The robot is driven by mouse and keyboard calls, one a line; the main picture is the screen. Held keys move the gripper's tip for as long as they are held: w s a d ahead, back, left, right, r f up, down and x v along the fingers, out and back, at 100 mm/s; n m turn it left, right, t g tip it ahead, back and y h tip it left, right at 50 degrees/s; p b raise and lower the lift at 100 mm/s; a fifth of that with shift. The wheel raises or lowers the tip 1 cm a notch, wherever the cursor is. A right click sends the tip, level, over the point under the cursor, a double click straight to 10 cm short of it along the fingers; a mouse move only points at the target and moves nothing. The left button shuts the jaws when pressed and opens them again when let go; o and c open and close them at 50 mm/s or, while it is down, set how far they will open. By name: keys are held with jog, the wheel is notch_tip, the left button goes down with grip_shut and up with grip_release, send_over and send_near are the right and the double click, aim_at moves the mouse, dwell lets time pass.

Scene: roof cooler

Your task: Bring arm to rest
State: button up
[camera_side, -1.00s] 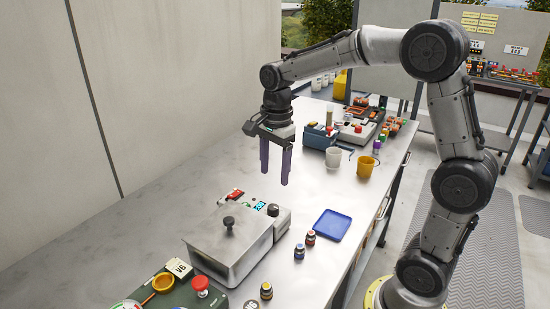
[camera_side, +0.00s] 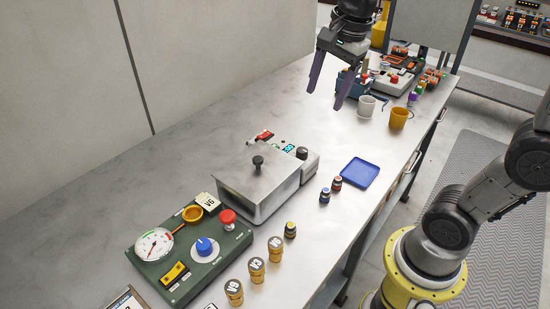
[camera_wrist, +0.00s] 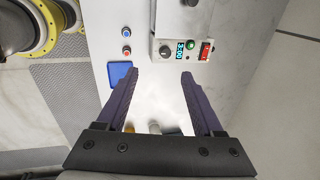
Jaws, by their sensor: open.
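My gripper (camera_side: 325,98) hangs above the bench, its two purple fingers spread apart with nothing between them. In the wrist view the open fingers (camera_wrist: 157,75) point over the bench, near the display panel of the steel cooler box. The cooler box (camera_side: 262,185) stands closed on the bench with a black knob on its lid. My gripper is behind and above it in the side view, clear of everything.
A green control panel (camera_side: 190,255) with a gauge is in front. Behind are a white cup (camera_side: 366,106), a yellow cup (camera_side: 399,118) and equipment. The left bench surface is bare.

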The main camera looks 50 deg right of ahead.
jog(key=s+a+f+n+t, duration=0.1)
jog(key=s+f+n, duration=0.2)
jog(key=s+n, duration=0.4)
jog(key=s+a+f+n+t, duration=0.1)
jog(key=s+f+n+t, duration=0.1)
jog(key=s+n, duration=0.4)
jog(key=f+n, duration=0.1)
jog(key=n, duration=0.4)
jog(key=shift+s+a, duration=0.35)
jog(key=shift+a, duration=0.05)
